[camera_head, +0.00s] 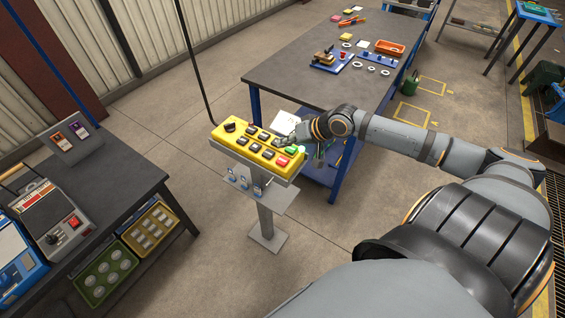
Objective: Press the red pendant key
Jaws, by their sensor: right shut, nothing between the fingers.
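The yellow pendant box (238,153) is mounted on a grey post, with a black cable running up from behind it. It carries a black knob and several black keys. The red pendant key (283,161) is near its right front corner, with a green key (291,150) just behind it. The red key is uncovered. My right gripper (284,142) is shut and empty at the pendant's right back edge, behind the red and green keys. I cannot tell whether its tips touch the pendant. My left gripper is out of view.
A dark workbench (290,78) with blue legs stands behind the pendant, holding an orange tray (390,47) and small parts. A dark table (112,165) with a control box (50,222) stands at left.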

